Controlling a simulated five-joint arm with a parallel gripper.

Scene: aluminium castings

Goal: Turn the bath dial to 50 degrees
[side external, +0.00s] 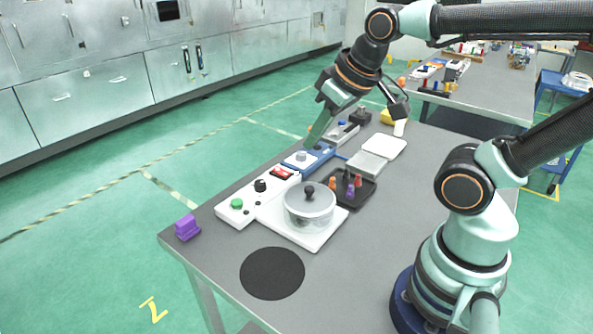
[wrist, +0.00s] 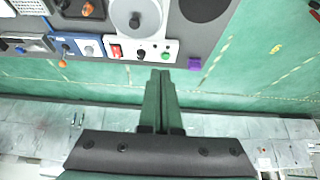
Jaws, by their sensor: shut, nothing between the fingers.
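A white control strip (side external: 238,210) lies along the table's left edge, with a black knob (side external: 260,185), a green button (side external: 236,203) and a red switch (side external: 282,173). The black knob, which looks like the bath dial, also shows in the wrist view (wrist: 140,54); its degree marks are too small to read. A lidded metal pot (side external: 309,207) stands on the white plate beside the strip. My gripper (side external: 313,138) is shut and empty, raised near the far part of the table. In the wrist view its fingertips (wrist: 160,72) appear just below the strip, touching nothing.
A blue box (side external: 307,158) with a grey knob adjoins the strip. A dark tray (side external: 350,188) with small orange and purple pieces lies behind the pot. A purple block (side external: 187,228) sits at the near left corner. A black disc (side external: 272,273) lies on clear table in front.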

